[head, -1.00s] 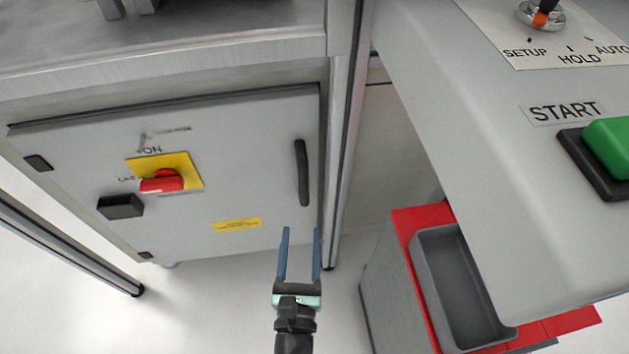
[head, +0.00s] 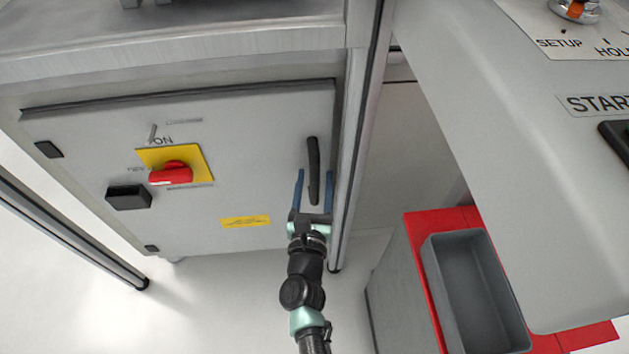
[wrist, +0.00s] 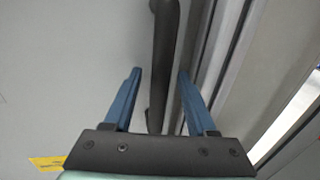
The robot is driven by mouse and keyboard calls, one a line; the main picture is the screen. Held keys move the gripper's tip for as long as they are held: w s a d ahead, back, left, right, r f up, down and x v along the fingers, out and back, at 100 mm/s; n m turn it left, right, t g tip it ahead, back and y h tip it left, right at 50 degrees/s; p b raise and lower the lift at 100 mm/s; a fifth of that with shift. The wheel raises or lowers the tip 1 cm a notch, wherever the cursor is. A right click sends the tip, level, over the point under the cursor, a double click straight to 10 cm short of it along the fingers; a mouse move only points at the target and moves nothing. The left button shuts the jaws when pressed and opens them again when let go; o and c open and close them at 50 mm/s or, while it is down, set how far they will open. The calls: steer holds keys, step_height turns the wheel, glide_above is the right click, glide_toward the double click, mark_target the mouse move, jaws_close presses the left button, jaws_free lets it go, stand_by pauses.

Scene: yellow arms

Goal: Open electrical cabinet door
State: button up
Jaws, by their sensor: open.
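The grey electrical cabinet door (head: 250,160) looks shut. Its black vertical bar handle (head: 313,160) is near the door's right edge. My gripper (head: 314,175) is open, its two blue fingers on either side of the handle's lower part in the head view. In the wrist view the handle (wrist: 163,50) runs between the open fingers (wrist: 158,75), with a gap on both sides. I cannot tell how deep the fingers reach around it. A red rotary switch (head: 171,173) on a yellow plate sits at the door's left.
A metal frame post (head: 360,150) stands close to the right of the door and my right finger. A grey bin (head: 470,290) on a red-topped unit is at lower right. A grey control panel (head: 500,150) overhangs at the right. The floor below the door is clear.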

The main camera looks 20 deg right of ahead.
jaws_close()
stand_by(1.4)
